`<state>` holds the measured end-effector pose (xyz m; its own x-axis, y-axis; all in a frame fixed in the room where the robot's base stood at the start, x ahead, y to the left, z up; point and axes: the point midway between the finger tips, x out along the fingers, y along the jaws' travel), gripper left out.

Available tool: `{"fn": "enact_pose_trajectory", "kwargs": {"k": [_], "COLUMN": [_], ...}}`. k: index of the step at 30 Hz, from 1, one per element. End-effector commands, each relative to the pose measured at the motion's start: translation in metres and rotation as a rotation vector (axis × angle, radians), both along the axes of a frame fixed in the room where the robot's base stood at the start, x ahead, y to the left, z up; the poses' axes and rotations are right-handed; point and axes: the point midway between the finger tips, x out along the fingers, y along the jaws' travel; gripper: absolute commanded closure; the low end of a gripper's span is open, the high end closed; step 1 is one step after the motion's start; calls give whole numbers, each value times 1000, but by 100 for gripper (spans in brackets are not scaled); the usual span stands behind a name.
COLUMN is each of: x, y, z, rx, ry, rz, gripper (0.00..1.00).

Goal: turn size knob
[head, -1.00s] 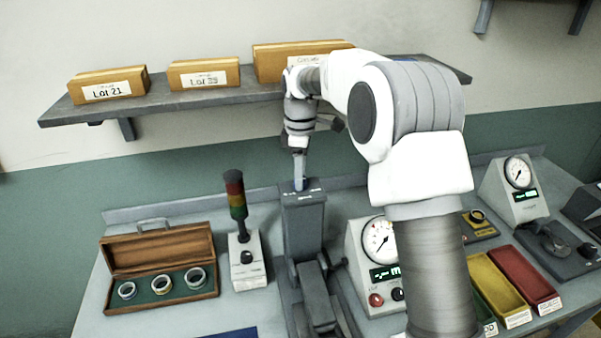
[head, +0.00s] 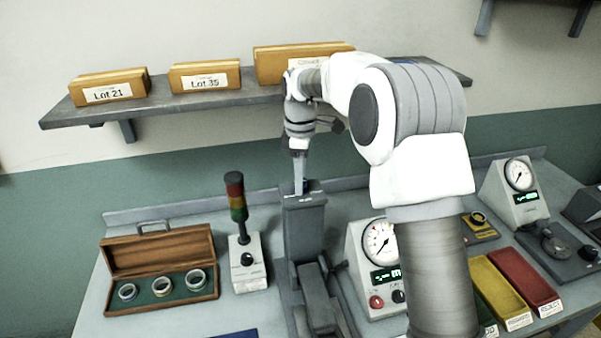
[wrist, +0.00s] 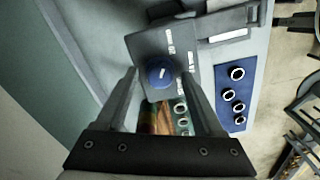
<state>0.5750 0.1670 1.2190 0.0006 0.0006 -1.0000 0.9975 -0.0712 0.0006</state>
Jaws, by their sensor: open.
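The size knob (wrist: 161,73) is a round blue knob with a white mark, on the dark grey top face of the grinder column (wrist: 140,45). White labels stand beside it. My gripper (wrist: 162,76) is open, with one finger to each side of the knob in the wrist view. I cannot tell whether the fingers touch it. In the head view my gripper (head: 299,186) points straight down at the top of the grinder column (head: 304,225), and the knob is mostly hidden there.
A stack light (head: 237,205) and an open wooden ring case (head: 160,265) stand left of the grinder. A dial gauge box (head: 365,255) stands close on its right. A wall shelf (head: 220,97) with boxes hangs behind my arm.

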Motion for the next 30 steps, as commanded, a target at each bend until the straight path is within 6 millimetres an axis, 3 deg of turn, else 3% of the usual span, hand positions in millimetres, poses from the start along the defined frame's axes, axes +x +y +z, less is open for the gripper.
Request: {"fn": "enact_pose_trajectory", "kwargs": {"k": [5, 21, 30], "x": [0, 1, 0], "y": [0, 0, 0], "z": [12, 134, 170], "rx": [0, 2, 0], "ry": [-1, -4, -1], "rz": [-1, 0, 1], "gripper": [31, 31, 31]}}
